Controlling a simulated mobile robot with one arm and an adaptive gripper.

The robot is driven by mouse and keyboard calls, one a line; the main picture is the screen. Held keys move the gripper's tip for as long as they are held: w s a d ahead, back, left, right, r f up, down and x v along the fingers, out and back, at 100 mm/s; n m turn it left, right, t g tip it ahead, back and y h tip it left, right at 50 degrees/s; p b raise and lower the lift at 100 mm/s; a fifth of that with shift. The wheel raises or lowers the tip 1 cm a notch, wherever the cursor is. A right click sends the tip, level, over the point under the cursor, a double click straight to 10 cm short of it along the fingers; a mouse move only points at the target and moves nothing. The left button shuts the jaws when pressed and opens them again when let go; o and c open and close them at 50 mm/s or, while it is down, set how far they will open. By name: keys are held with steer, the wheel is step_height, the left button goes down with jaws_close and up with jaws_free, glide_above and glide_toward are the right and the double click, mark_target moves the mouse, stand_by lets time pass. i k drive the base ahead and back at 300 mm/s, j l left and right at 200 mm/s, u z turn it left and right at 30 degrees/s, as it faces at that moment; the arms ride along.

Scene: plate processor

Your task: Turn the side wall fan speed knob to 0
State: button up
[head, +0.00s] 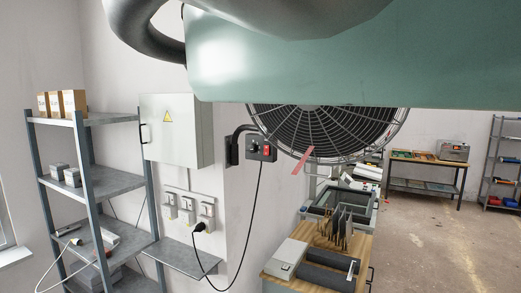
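The side wall fan (325,130) is a round dark fan behind a wire guard, its upper part cut off by a large green shape. To its left, on the wall corner, is a small dark control box (261,158). The box carries a small knob (252,146) with a light mark and a red switch (267,150) to its right. The knob is too small to read its setting. My gripper is not in view, and nothing is seen touching the knob.
A large green body with a grey curved part fills the top. A grey electrical cabinet (175,130) and wall sockets (187,207) are left of the box. A black cable (250,220) hangs below it. A wooden bench (335,278) with equipment stands below the fan. Floor (440,240) is clear at right.

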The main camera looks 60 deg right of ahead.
mark_target(252, 148)
steer(key=i+l+z, duration=0.3)
steer(key=l+z, duration=0.2)
steer(key=i+l+z, duration=0.35)
steer(key=z, duration=0.15)
steer(key=i+l+z, duration=0.35)
steer(key=z, duration=0.15)
steer(key=i, duration=0.1)
